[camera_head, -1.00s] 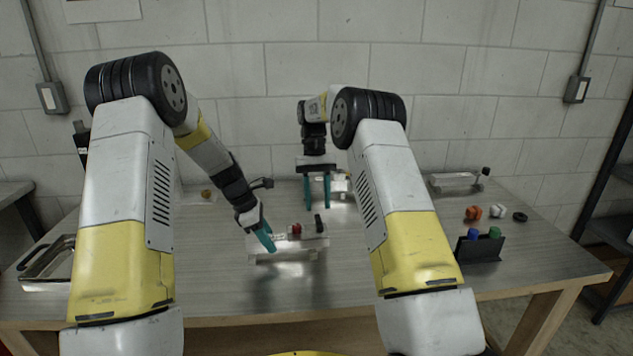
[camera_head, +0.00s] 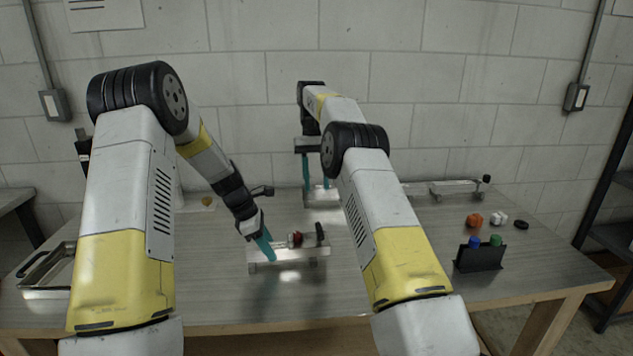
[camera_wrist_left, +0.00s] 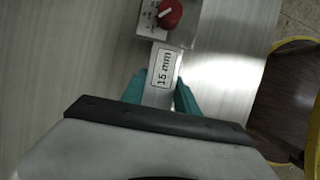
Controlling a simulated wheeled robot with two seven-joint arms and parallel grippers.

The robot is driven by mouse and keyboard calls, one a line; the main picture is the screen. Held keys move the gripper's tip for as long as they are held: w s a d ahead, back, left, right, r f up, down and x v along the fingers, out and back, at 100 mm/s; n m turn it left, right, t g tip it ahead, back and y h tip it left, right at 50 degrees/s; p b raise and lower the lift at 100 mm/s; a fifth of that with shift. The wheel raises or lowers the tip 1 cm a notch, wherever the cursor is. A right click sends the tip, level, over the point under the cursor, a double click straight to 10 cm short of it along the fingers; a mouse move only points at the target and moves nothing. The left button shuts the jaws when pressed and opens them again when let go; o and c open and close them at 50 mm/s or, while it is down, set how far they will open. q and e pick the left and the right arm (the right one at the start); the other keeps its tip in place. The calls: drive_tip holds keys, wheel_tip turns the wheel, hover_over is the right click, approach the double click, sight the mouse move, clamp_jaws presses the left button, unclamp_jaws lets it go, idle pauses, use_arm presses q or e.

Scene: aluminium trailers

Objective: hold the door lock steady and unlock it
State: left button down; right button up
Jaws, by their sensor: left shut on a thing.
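The door lock (camera_head: 288,253) is a low metal fixture near the middle of the table, with a red knob (camera_head: 295,239) and a dark upright handle (camera_head: 320,233) at its right part. My left gripper (camera_head: 264,247) is shut on the lock's left end. In the left wrist view, its teal fingers (camera_wrist_left: 161,97) lie on either side of a metal bar labelled "15 mm" (camera_wrist_left: 165,68); the red knob (camera_wrist_left: 170,13) is just beyond. My right gripper (camera_head: 318,187) is farther back, its two teal fingers apart, with nothing seen between them. My right forearm passes close to the lock's right side.
A metal block (camera_head: 322,198) stands behind the lock, by the right gripper. A long metal fixture (camera_head: 452,187) lies at the back right. A black holder (camera_head: 480,256) with blue and green caps and small loose parts (camera_head: 475,220) are at right. A metal tray (camera_head: 48,272) is at left.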

use_arm(q)
drive_tip(key=c, duration=0.8)
unclamp_jaws()
drive_tip(key=shift+c, duration=0.2)
